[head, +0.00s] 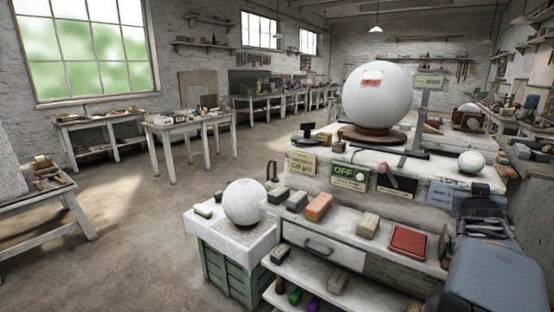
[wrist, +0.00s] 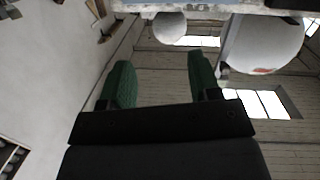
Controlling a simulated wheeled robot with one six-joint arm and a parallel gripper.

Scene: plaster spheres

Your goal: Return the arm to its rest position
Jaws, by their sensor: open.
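My gripper (wrist: 160,66) shows in the wrist view with its two green fingers spread wide apart. Nothing is between them. My blue-grey arm (head: 497,270) shows at the lower right of the head view, folded close beside the workbench. The gripper itself cannot be made out there. The wrist picture appears upside down, with the bench edge along its top. A large white sphere (wrist: 262,42) and a smaller white sphere (wrist: 169,27) hang into that view beyond the fingers, apart from them.
In the head view, the large sphere (head: 378,97) sits on a round brown base. A medium sphere (head: 244,203) rests on a green crate stand (head: 231,271), and a small sphere (head: 471,162) is at right.

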